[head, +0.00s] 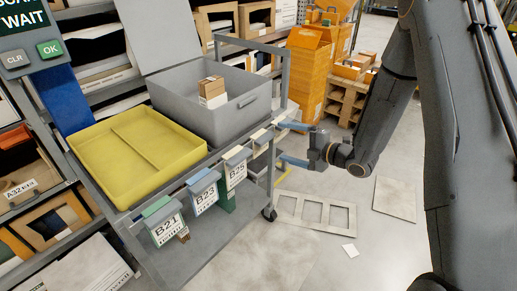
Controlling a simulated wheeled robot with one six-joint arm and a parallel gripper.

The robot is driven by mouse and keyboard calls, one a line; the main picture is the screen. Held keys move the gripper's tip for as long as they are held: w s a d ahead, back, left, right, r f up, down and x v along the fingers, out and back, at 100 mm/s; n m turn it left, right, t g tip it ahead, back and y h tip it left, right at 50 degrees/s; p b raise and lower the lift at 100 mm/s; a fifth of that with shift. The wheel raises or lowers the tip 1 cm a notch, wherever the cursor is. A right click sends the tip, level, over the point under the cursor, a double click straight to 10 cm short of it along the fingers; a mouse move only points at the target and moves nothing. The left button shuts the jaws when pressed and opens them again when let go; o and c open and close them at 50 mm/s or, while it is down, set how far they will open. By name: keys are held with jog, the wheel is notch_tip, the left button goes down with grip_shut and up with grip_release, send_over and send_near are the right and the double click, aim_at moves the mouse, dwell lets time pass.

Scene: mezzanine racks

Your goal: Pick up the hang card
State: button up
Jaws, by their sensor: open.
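Several hang cards hang along the front rail of the grey cart: a B21 card (165,231) with a green top, a B23 card (204,198) with a blue top, and a B25 card (236,174) with a pale top. I cannot tell which one is meant. My gripper (282,143) is open at the cart's right end, its blue fingers spread and pointing left. It is to the right of the B25 card and apart from it. Pale holders sit on the rail near the upper fingertip. Nothing shows clearly between the fingers.
The cart (195,258) carries a yellow divided tray (112,190) and an open grey box (240,105) with small cartons (211,88) inside. A cut-out panel (316,213), a flat board (395,198) and a white slip (350,250) lie on the floor. Orange boxes (297,70) stand behind.

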aim_at(262, 145)
jog(key=a+n+y, duration=0.1)
jog(key=a, duration=0.2)
jog(key=a+f+n+y, duration=0.1)
jog(key=a, duration=0.1)
jog(key=w+a+f+n+g+y, duration=0.1)
jog(key=a, duration=0.2)
jog(key=shift+w+a+f+n+y+b, duration=0.1)
jog(key=shift+a+f+n+y+b, duration=0.05)
jog(key=shift+a+n+y+b, duration=0.2)
jog(key=c, duration=1.1)
jog(key=shift+c, duration=0.2)
